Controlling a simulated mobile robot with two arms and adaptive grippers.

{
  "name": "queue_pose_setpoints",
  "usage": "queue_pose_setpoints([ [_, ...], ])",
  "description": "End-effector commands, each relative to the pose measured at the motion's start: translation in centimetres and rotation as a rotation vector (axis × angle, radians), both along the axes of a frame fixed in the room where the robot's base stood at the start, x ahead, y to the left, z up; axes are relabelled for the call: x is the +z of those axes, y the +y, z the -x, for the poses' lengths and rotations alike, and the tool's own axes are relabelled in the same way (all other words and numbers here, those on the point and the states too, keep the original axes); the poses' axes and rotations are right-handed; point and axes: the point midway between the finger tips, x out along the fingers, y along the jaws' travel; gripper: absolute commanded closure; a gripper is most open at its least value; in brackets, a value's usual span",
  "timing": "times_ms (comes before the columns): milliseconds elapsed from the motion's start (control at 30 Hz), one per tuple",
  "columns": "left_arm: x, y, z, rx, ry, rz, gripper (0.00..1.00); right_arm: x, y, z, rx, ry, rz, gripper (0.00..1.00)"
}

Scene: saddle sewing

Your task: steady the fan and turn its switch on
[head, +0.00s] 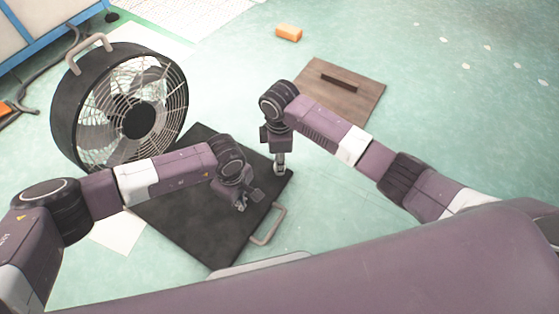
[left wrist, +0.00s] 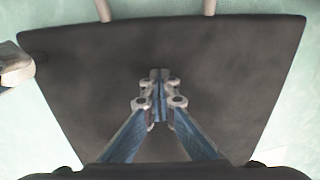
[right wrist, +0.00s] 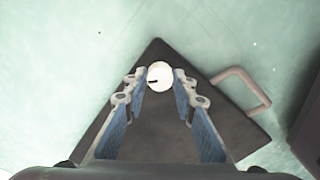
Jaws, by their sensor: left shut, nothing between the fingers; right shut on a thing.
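The black drum fan (head: 120,110) stands upright at the left in the head view, its grille facing right. A flat dark board (head: 185,222) with a pale handle (head: 268,228) lies in front of it. My left gripper (head: 240,206) is shut and empty over the board; the left wrist view shows its fingers together. My right gripper (head: 280,169) is at the board's right corner. In the right wrist view it is shut on a white round knob (right wrist: 160,75) with a black mark. The head view does not show the knob clearly, as the gripper covers it.
A brown board (head: 360,100) with a dark bar lies beyond my right arm. An orange block (head: 289,33) is at the back. A cable (head: 45,78) runs behind the fan by a blue-framed cabinet (head: 25,30). The green floor at the right is mostly clear.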

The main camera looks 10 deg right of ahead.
Motion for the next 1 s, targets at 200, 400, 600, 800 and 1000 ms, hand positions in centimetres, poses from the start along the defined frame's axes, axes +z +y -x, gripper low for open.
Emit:
queue_pose_setpoints([
  [200, -0.47, 0.39, 0.3, 0.001, 0.006, -0.009, 1.0, -0.01, 0.04, -0.03, -0.208, 0.0, -0.002, 0.99],
  [400, -0.47, 0.4, 0.31, 0.001, 0.006, -0.009, 1.0, -0.03, 0.04, -0.01, -0.398, 0.0, -0.001, 0.99],
  [600, -0.48, 0.4, 0.31, 0.001, 0.006, -0.009, 1.0, 0.0, 0.0, -0.04, -0.578, 0.0, -0.002, 0.99],
  [800, -0.48, 0.4, 0.31, 0.001, 0.006, -0.009, 1.0, 0.0, 0.02, -0.03, -0.727, 0.001, -0.002, 0.99],
  [1000, -0.49, 0.4, 0.32, 0.001, 0.006, -0.009, 1.0, 0.02, -0.01, -0.08, -0.831, -0.001, -0.002, 0.99],
])
